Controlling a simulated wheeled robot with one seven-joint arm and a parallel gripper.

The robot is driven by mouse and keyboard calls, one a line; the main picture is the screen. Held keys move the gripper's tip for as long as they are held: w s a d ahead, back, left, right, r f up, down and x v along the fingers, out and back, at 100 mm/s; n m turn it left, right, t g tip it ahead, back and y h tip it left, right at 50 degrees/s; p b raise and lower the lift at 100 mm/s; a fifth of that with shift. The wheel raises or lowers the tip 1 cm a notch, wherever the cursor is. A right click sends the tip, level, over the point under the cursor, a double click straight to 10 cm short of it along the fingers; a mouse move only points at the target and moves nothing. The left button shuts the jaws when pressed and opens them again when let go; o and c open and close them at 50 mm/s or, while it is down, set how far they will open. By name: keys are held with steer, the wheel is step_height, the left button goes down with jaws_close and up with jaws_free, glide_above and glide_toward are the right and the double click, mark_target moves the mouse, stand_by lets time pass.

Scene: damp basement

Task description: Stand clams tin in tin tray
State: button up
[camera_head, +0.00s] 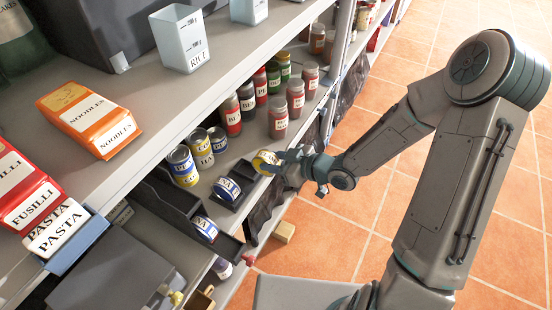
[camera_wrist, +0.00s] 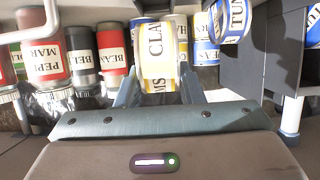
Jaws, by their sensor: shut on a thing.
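The clams tin (camera_head: 265,162) is yellow and white, and my gripper (camera_head: 289,164) is shut on it above the shelf's front edge. In the wrist view the clams tin (camera_wrist: 157,52) shows between the fingers, its lettering turned sideways. A dark tray (camera_head: 241,204) sits on the shelf just left of and below the gripper in the head view. A blue and white tuna tin (camera_head: 226,189) lies on its side in it. In the wrist view the tuna tin (camera_wrist: 230,22) is at the upper right. The tray's floor is partly hidden.
Several yellow and blue tins (camera_head: 183,166) stand behind the tray. Red and dark jars (camera_head: 278,117) stand farther along the shelf. A dark holder with another blue tin (camera_head: 204,228) is nearer. The upper shelf (camera_head: 222,72) overhangs the back. Tiled floor is open at right.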

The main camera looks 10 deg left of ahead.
steer(key=b, duration=0.3)
glide_above(254, 175)
steer(key=shift+w+f, duration=0.1)
steer(key=shift+f, duration=0.45)
steer(key=shift+f+b, duration=1.35)
steer(key=shift+f, duration=0.3)
steer(key=o, duration=1.2)
steer(key=shift+c, duration=0.2)
